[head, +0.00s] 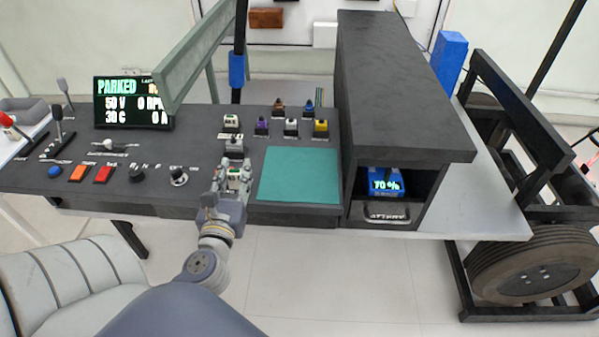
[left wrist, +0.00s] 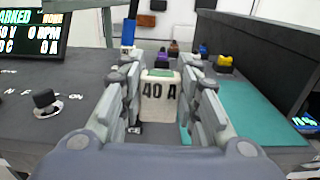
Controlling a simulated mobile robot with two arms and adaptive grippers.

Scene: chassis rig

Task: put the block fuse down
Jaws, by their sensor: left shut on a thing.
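The block fuse (left wrist: 158,92) is a pale block marked "40 A" in the left wrist view. It sits upright between the two fingers of my left gripper (left wrist: 159,103), which is shut on it. In the head view my left gripper (head: 236,172) is low over the black console, just left of the teal mat (head: 298,175). There the fuse is mostly hidden by the fingers. I cannot tell whether its underside touches the console. The teal mat also shows right of the fuse in the left wrist view (left wrist: 262,118). My right gripper is not in view.
Several coloured plugs stand behind the mat, including a purple one (head: 262,124) and a yellow one (head: 320,126). A black housing (head: 405,90) with a blue battery (head: 385,182) bounds the right side. A knob (head: 179,177) and red button (head: 103,174) lie left. The mat is bare.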

